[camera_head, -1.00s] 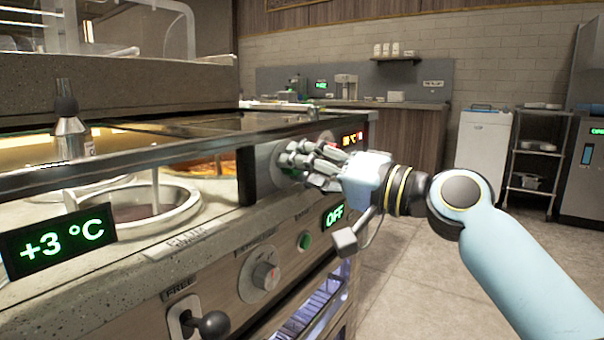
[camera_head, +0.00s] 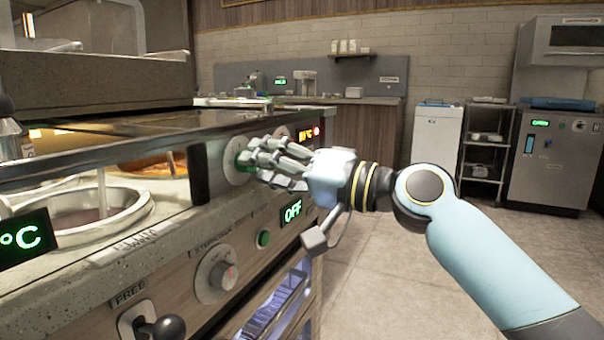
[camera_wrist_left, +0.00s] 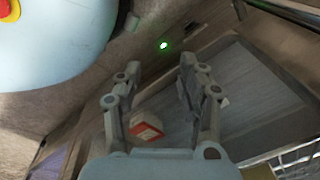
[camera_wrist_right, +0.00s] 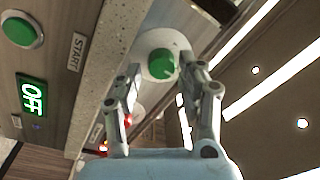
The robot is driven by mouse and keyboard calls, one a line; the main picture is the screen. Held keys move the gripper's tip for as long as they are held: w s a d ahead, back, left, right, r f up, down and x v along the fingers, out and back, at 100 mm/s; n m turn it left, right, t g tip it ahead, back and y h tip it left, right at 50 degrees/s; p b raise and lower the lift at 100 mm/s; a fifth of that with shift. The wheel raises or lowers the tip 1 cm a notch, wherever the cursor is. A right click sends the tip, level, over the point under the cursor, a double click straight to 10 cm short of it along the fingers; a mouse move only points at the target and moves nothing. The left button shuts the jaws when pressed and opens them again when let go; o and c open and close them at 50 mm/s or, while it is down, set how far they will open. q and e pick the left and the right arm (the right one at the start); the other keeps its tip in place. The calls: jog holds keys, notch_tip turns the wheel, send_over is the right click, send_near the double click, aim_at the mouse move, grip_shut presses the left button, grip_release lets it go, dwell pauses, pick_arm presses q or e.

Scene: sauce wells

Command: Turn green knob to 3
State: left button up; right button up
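The green knob (camera_head: 243,157) is on a round pale dial plate on the counter's front panel. In the right wrist view the green knob (camera_wrist_right: 162,61) shows between my fingertips, with a gap on each side. My right gripper (camera_head: 256,163) is at the knob with its fingers spread and partly hides it in the head view. The right wrist view shows the same gripper (camera_wrist_right: 159,72) open. The dial's numbers cannot be read. My left gripper (camera_wrist_left: 153,75) is open and empty in the left wrist view, and is not in the head view.
Below on the panel are a grey dial (camera_head: 217,274), a green button (camera_head: 263,238), an OFF display (camera_head: 292,211) and a lever with a black ball (camera_head: 168,327). Sauce wells (camera_head: 90,215) are set in the counter top. The floor (camera_head: 390,270) at right is clear.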

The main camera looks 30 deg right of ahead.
jog(key=v, duration=1)
jog(key=shift+s+d+f, duration=0.1)
dwell(0.3)
